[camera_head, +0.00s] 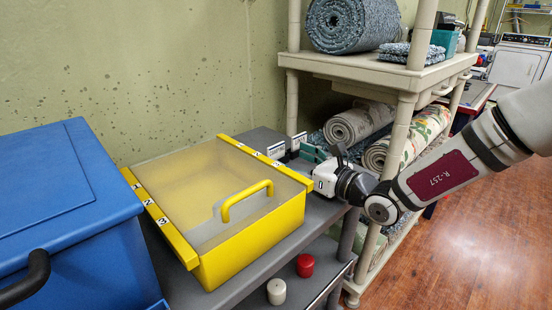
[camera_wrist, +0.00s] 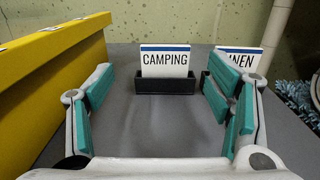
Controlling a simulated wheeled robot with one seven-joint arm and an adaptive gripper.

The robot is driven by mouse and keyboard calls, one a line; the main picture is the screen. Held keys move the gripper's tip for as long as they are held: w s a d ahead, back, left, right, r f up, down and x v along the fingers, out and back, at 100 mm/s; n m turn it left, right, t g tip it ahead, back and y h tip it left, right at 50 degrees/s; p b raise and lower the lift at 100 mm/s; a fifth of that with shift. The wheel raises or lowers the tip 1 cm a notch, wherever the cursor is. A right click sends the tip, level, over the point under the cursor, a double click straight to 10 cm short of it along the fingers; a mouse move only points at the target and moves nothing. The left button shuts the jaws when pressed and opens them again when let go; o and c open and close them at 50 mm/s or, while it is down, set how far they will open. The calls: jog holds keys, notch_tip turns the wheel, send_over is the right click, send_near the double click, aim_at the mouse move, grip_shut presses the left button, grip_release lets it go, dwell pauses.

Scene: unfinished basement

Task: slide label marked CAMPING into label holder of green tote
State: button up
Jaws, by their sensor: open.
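The CAMPING label (camera_wrist: 164,61) is a white card with a blue top stripe, upright in a small black stand (camera_wrist: 165,85) on the grey shelf top. In the head view, the left of two small white cards (camera_head: 276,150) appears to be this label. My gripper (camera_wrist: 160,80) is open and empty, its teal-padded fingers spread to either side with the label ahead between them, not touching it. In the head view my gripper (camera_head: 309,154) is low over the shelf, right of the yellow box. I cannot identify a green tote or its label holder for certain.
A second card ending in NEN (camera_wrist: 242,58) stands to the right. The yellow box (camera_head: 245,242) with a clear lid is close on the left. A blue tote (camera_head: 65,215) stands at far left. A teal bin (camera_head: 445,41) and rugs (camera_head: 340,22) sit on the beige rack.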

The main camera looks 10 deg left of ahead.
aim_at(277, 147)
jog(key=shift+w+d+r+b+x, duration=0.1)
jog(key=shift+b+x, duration=0.3)
jog(key=shift+x, duration=0.5)
jog(key=shift+w+d+r+b+x, duration=0.1)
jog(key=shift+b+x, duration=0.25)
jog(key=shift+x, duration=0.5)
jog(key=shift+w+d+r+b+x, duration=0.1)
jog(key=shift+b+x, duration=0.3)
jog(key=shift+x, duration=0.5)
jog(key=shift+a, duration=0.1)
jog(key=shift+c, duration=0.5)
jog(key=c, duration=1)
jog(key=shift+c, duration=0.2)
